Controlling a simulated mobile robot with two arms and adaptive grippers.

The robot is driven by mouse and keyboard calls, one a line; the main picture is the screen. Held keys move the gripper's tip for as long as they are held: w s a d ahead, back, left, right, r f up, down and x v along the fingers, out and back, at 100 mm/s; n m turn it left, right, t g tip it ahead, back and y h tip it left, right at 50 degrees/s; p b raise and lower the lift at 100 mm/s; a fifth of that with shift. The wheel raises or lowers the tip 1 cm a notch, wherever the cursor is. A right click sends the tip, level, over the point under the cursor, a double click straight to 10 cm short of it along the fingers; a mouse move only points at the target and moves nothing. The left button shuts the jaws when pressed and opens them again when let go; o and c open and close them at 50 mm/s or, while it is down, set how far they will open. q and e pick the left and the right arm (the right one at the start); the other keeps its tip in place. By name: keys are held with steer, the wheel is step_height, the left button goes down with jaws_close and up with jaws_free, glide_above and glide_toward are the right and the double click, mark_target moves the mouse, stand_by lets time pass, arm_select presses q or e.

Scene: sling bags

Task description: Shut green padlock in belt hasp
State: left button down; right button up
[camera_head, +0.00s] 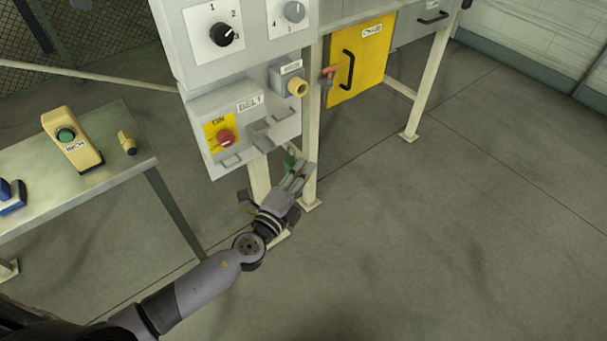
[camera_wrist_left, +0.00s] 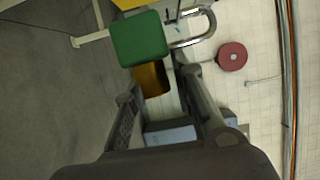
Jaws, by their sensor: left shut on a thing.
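The green padlock (camera_head: 289,161) is at the tip of my left gripper (camera_head: 297,178), just below the belt box. In the left wrist view the padlock's green body (camera_wrist_left: 140,38), with a yellow-brown lower part, sits at the ends of my left gripper's fingers (camera_wrist_left: 158,88). Its silver shackle (camera_wrist_left: 197,30) shows on the right; I cannot tell whether it is open or closed. The box labelled BELT (camera_head: 250,103) has a red knob on a yellow plate (camera_head: 224,137) and a grey hasp (camera_head: 272,132) on its front. The padlock appears apart from the hasp. My right gripper is out of view.
A yellow door with a black handle (camera_head: 360,62) is to the right of the box. A yellow push-button unit (camera_head: 80,150) and a small yellow piece (camera_head: 127,143) stand on the left table (camera_head: 105,118), with a blue object (camera_head: 11,196). Frame legs stand below the box. The floor at right is clear.

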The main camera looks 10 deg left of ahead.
mark_target(286, 167)
arm_select(q)
steer(key=shift+w, duration=0.2)
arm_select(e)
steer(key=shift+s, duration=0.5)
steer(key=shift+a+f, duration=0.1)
arm_select(q)
steer(key=shift+w+a+f+b, duration=0.2)
steer(key=shift+w+a+b, duration=0.2)
steer(key=shift+w+a, duration=0.55)
steer(key=shift+w+a+f+b, duration=0.1)
steer(key=shift+w+a+b, duration=0.1)
steer(key=shift+w+a, duration=0.3)
steer(key=shift+w+a+f+b, duration=0.1)
steer(key=shift+w+a+b, duration=0.05)
steer(key=shift+a, duration=0.5)
steer(key=shift+r, duration=0.1)
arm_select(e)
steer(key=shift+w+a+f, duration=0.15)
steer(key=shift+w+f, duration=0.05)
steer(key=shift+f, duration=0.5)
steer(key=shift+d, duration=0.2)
arm_select(q)
steer(key=shift+a+m+b, duration=0.1)
steer(key=shift+m+b, duration=0.4)
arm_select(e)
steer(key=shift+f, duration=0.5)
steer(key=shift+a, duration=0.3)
